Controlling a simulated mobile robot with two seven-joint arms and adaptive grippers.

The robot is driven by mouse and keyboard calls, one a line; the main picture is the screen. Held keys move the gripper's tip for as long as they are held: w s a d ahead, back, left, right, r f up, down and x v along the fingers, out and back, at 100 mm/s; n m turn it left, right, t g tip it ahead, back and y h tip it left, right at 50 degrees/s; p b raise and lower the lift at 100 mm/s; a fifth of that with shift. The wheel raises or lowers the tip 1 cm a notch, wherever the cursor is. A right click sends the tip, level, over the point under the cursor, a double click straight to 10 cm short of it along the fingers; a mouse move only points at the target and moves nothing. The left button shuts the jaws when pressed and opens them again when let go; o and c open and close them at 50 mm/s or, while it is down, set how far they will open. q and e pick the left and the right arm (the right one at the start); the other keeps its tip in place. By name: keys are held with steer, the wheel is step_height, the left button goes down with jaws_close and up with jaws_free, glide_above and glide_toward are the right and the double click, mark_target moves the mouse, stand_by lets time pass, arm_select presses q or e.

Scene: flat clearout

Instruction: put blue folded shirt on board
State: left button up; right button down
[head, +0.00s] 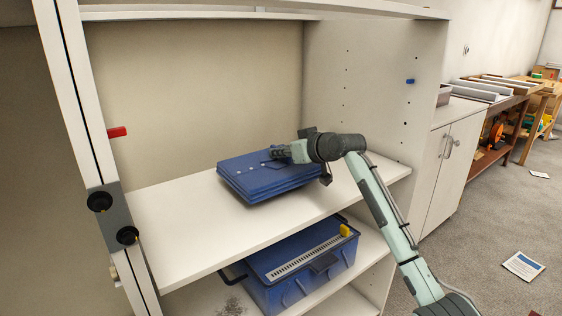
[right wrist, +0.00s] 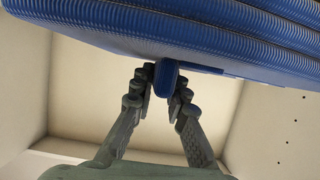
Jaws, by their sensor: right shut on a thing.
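The blue folded shirt (head: 262,180) is a flat layered bundle over the white shelf board (head: 170,225) in the head view. My right gripper (head: 277,153) reaches in from the right and is at the shirt's back right part. In the right wrist view the shirt (right wrist: 200,32) fills the top, and my right gripper (right wrist: 166,80) is shut on a small blue part at its edge. The shirt's front edge looks close to the board; I cannot tell whether it touches. My left gripper is not in view.
A blue crate (head: 300,268) with a yellow tag stands on the shelf below. The cabinet's side wall (head: 375,80) rises close behind my right arm. The board is bare left of the shirt. A paper sheet (head: 523,266) lies on the floor at right.

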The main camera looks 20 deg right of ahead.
step_height(320, 180, down, 3)
steer(key=shift+r, duration=0.2)
steer(key=c, duration=1.5)
jaws_free()
steer(key=v, duration=1.2)
